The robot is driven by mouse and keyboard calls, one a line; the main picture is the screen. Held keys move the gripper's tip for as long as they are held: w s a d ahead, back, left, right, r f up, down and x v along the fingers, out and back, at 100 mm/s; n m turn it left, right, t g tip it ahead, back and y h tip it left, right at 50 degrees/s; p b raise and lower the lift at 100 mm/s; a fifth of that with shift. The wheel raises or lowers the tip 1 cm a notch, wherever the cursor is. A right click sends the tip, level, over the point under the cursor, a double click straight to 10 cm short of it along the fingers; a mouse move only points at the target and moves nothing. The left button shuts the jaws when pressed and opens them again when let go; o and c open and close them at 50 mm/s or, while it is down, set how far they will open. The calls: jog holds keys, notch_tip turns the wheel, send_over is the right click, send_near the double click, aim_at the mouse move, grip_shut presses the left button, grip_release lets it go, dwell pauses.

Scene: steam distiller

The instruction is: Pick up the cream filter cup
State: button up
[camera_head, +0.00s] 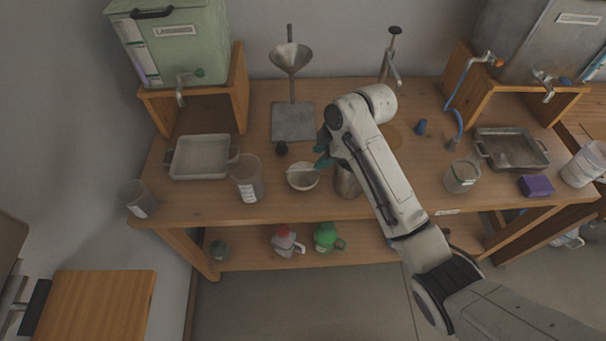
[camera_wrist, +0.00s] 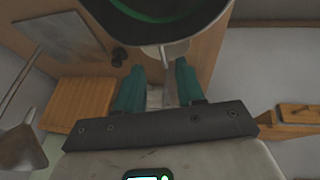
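The cream filter cup (camera_head: 303,178) looks like a small pale bowl standing on the table, just left of a metal can (camera_head: 347,182). My gripper (camera_head: 323,150) has teal fingers and is above and behind the cup, with the arm reaching in from the right. In the wrist view the gripper (camera_wrist: 158,80) is open, its two fingers apart with nothing held between them. A pale rounded part, probably the cup (camera_wrist: 174,51), shows beyond the fingertips.
A clear beaker (camera_head: 247,180) and a grey tray (camera_head: 200,158) stand left of the cup. A funnel stand (camera_head: 292,122) and a small black knob (camera_head: 281,148) are behind it. A glass jar (camera_head: 461,177) and purple block (camera_head: 536,186) stand right.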

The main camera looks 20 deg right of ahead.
aim_at(306, 169)
jog(key=shift+a+p+x, duration=0.1)
jog(key=shift+p+x, duration=0.2)
jog(key=shift+x, duration=2)
jog(key=shift+a+p+x, duration=0.15)
jog(key=shift+p+x, duration=0.15)
jog(key=shift+x, duration=2)
jog(key=shift+r, duration=0.1)
grip_shut()
